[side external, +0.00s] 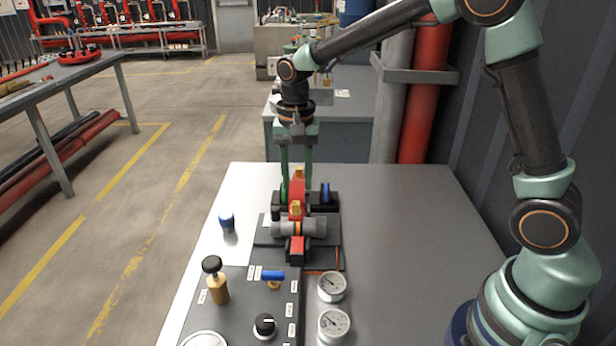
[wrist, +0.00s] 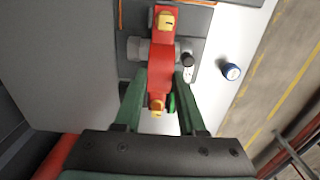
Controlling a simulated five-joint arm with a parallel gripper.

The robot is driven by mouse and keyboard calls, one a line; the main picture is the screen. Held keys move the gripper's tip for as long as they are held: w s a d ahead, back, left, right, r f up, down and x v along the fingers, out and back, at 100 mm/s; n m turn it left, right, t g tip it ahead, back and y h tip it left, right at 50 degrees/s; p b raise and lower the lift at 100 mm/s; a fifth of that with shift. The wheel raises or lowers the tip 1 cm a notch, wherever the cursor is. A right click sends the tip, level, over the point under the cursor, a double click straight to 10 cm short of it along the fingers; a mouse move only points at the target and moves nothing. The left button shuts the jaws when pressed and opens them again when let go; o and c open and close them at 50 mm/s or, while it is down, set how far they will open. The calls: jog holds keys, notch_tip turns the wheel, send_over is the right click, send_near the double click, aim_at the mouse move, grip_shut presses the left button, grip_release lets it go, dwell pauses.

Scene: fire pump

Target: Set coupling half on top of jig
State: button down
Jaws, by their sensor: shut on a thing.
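My gripper (side external: 297,182) is shut on a red coupling half (side external: 296,196) with a brass-coloured piece at each end. The wrist view shows the coupling half (wrist: 161,70) lengthwise between the green fingers, over grey pipe ends. The jig (side external: 268,234) is a dark base carrying a horizontal grey pipe with an orange band (side external: 299,229). A red block (side external: 297,248) projects in front of the pipe. The held half appears just above and behind the pipe; I cannot tell whether they touch.
Green (side external: 283,191) and blue (side external: 325,193) discs stand behind the jig. A blue-capped item (side external: 227,220) stands to its left. In front are a control panel with a brass valve (side external: 217,284) and gauges (side external: 332,287). The table's right side (side external: 420,240) is clear.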

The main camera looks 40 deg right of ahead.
jog(key=shift+f, duration=2.95)
jog(key=shift+f, duration=1.05)
jog(key=c, duration=0.8)
grip_release()
jog(key=shift+c, duration=0.2)
jog(key=shift+r, duration=0.1)
jog(key=shift+r, duration=1.7)
